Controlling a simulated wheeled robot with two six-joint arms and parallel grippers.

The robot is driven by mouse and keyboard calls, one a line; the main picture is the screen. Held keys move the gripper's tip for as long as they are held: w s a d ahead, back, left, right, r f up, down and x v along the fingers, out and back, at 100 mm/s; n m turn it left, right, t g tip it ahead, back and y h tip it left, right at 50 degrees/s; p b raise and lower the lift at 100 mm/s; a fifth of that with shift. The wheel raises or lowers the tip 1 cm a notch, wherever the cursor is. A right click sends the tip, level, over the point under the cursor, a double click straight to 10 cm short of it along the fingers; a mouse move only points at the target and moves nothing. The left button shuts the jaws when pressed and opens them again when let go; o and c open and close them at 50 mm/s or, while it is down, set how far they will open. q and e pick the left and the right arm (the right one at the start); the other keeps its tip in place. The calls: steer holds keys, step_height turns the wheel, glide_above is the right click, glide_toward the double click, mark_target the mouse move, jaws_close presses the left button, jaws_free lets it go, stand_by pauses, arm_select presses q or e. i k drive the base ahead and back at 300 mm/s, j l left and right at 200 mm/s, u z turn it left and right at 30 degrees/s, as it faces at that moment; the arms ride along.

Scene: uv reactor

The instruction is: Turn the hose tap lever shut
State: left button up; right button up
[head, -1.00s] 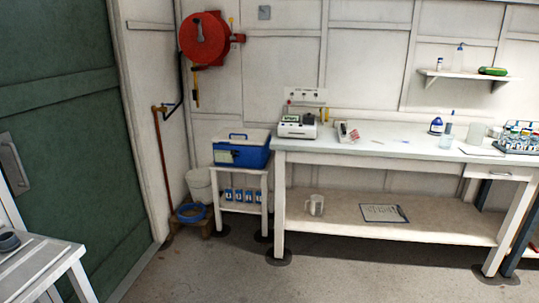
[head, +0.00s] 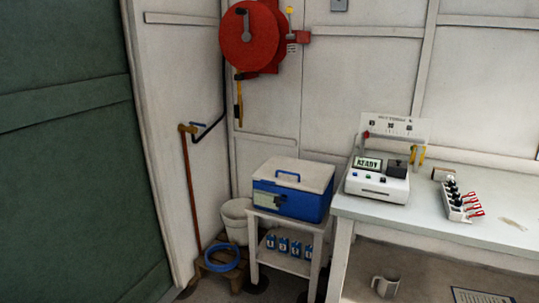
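The hose tap (head: 187,128) is a brass fitting on top of a rust-brown pipe (head: 192,185) against the white wall, left of centre in the head view. Neither of my grippers shows in the head view.
A white stand (head: 285,258) with a blue cool box (head: 290,192) stands right of the pipe. A bench (head: 430,220) fills the right. A green door (head: 65,160) is at left.

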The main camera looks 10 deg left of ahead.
mark_target(198, 124)
steer(key=i+u, duration=0.3)
steer(key=i, duration=0.25)
steer(key=i+l+u, duration=0.1)
steer(key=i+u, duration=0.2)
steer(key=i, duration=0.2)
steer(key=i+l+u, duration=0.3)
steer(key=i, duration=0.25)
